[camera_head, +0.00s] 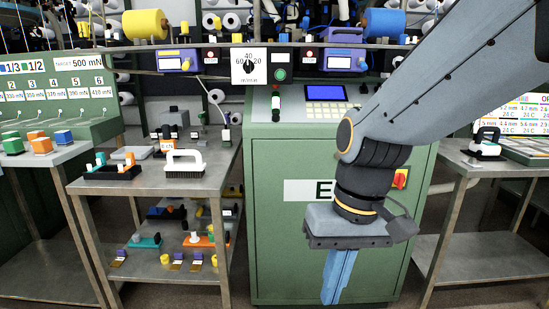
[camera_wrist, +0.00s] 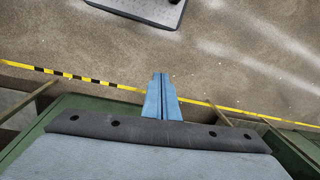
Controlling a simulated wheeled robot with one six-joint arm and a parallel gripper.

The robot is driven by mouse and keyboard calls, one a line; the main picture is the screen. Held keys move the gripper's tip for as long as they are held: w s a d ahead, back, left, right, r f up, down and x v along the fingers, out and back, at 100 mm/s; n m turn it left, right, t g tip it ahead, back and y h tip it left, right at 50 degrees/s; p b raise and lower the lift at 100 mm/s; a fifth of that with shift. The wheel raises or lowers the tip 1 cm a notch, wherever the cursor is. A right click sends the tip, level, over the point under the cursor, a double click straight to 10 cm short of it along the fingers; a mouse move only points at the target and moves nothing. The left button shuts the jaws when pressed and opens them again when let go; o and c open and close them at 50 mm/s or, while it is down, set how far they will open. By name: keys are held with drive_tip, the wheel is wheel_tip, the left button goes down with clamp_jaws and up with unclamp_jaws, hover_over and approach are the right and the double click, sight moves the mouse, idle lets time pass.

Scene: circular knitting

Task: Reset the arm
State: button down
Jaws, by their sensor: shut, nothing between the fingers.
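My gripper (camera_head: 338,277) hangs straight down from my grey arm in front of the green cabinet in the head view. Its blue fingers are together with nothing between them. In the wrist view the fingers (camera_wrist: 161,96) lie side by side over the brown floor. The gripper touches nothing that I can see.
The green machine cabinet (camera_head: 270,220) stands behind my gripper, with a blue screen (camera_head: 326,93) on top. A steel cart (camera_head: 150,184) with a white-handled brush (camera_head: 185,165) stands to the left. A steel table (camera_head: 466,160) stands at the right. Yellow-black tape (camera_wrist: 85,79) crosses the floor.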

drive_tip(key=s+d+r+m+h+p, duration=0.1)
drive_tip(key=d+r+p, duration=0.6)
drive_tip(key=p, duration=0.9)
drive_tip(key=shift+s+d+r+m+h+p, duration=0.35)
drive_tip(key=shift+s+d, duration=0.2)
drive_tip(key=shift+d, duration=0.85)
drive_tip(key=shift+f, duration=0.1)
